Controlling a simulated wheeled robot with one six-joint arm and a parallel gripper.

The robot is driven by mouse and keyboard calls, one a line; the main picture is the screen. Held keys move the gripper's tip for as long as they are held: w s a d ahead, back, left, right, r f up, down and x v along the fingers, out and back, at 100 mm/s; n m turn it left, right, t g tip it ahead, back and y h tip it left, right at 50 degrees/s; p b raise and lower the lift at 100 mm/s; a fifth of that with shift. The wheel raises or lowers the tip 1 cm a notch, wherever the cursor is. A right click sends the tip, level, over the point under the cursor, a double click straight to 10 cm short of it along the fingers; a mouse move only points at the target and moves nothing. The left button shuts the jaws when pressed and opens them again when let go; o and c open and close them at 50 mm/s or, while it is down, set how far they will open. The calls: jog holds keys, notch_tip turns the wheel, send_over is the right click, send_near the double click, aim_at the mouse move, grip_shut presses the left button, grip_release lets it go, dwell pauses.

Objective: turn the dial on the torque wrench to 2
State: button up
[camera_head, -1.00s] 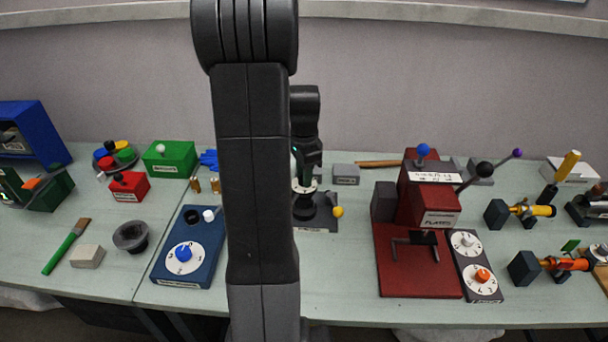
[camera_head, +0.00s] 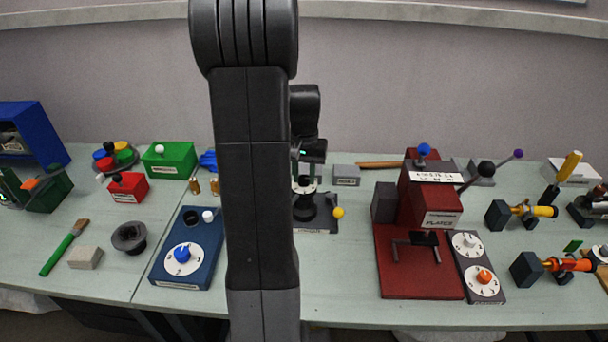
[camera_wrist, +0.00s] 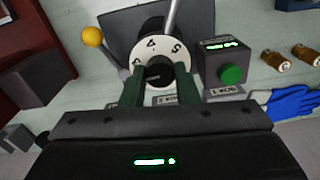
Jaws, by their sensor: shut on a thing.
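The torque wrench stands on a dark base plate (camera_head: 322,224) in the middle of the bench, partly behind my arm. Its white dial (camera_head: 306,188) carries dark marks and also shows in the wrist view (camera_wrist: 180,50). My gripper (camera_wrist: 160,75) is shut on the dial's black knob (camera_wrist: 158,72), with one dark green finger on each side. In the head view my gripper (camera_head: 308,172) is just above the dial. Some dial marks are hidden by the knob and fingers. I cannot tell which number is set.
A lever with a yellow ball (camera_wrist: 92,37) stands beside the dial. A dark box with a green button (camera_wrist: 232,74) and blue gloves (camera_wrist: 285,104) lie to its right in the wrist view. A red press (camera_head: 428,200) stands to the right in the head view; a blue dial box (camera_head: 205,225) stands left.

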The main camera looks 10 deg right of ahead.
aim_at(304, 178)
jog(key=n, duration=0.7)
jog(key=shift+r, duration=0.1)
dwell(0.5)
jog(key=o, duration=1)
notch_tip(304, 178, up, 14)
jog(key=shift+f+b, duration=0.1)
jog(key=shift+b, duration=0.5)
notch_tip(304, 178, down, 14)
jog(key=shift+p, duration=0.45)
